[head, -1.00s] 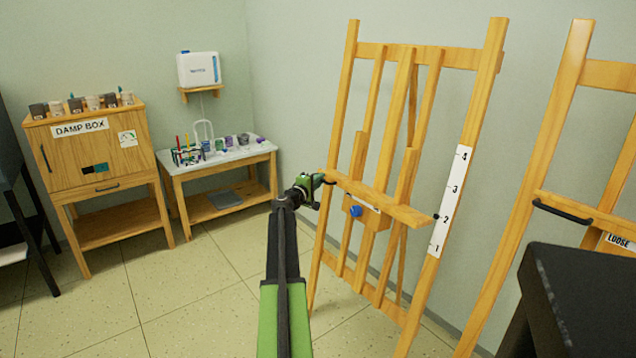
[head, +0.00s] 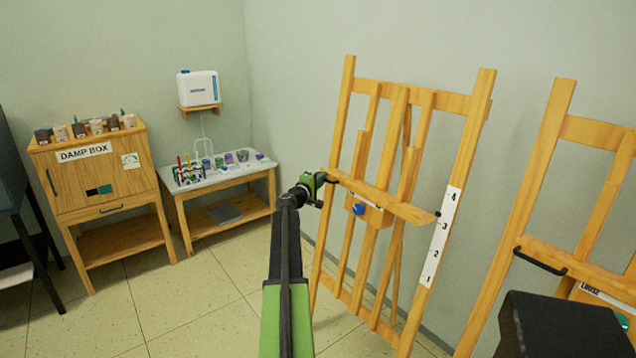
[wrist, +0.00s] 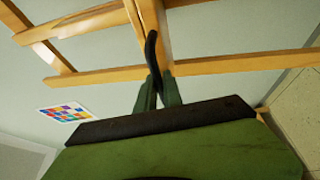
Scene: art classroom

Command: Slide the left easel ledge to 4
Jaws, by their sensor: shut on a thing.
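The left easel (head: 343,115) stands against the wall with a wooden ledge (head: 395,204) across it. A blue knob (head: 358,209) sits below the ledge. A white scale strip (head: 433,262) numbered 1 to 4 runs up the right leg. The black pointer (head: 438,213) at the ledge's right end is between 3 and 4. My gripper (head: 323,178) is at the ledge's left end, shut on its black handle. In the wrist view my gripper's fingers (wrist: 158,92) close around the handle (wrist: 152,52), whose lower end is hidden between them.
A second easel (head: 540,150) with a black handle (head: 540,262) and a partly hidden "LOOSE" label (head: 590,289) stands at right. A dark block (head: 560,325) is in the front right. A damp box (head: 105,180) and a low paint table (head: 225,178) stand at left. Floor between is clear.

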